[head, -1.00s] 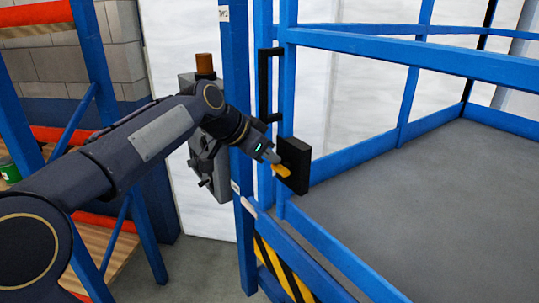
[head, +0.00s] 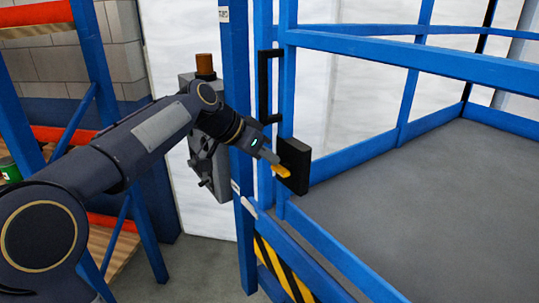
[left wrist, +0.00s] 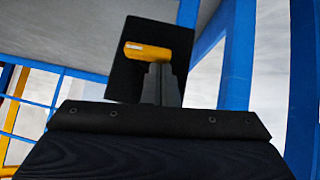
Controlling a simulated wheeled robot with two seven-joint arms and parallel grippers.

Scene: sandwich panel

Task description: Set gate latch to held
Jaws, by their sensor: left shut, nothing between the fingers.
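The gate latch is a black box (head: 296,165) with a yellow lever (head: 282,171), fixed to the blue gate post beside the platform. In the left wrist view the black plate (left wrist: 182,72) stands tilted, and the yellow lever (left wrist: 146,50) lies nearly level across it. My left gripper (head: 272,159) is shut with nothing in it. Its fingertips are right at the lever; in the left wrist view the closed fingers (left wrist: 160,82) overlap the lever's lower edge. I cannot tell whether they touch. My right gripper is not in view.
A black vertical handle (head: 265,85) is on the post above the latch. A grey box (head: 208,165) with levers hangs behind my left forearm. Blue rails (head: 410,60) enclose the grey platform floor (head: 440,210). An orange and blue rack (head: 95,60) stands at left.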

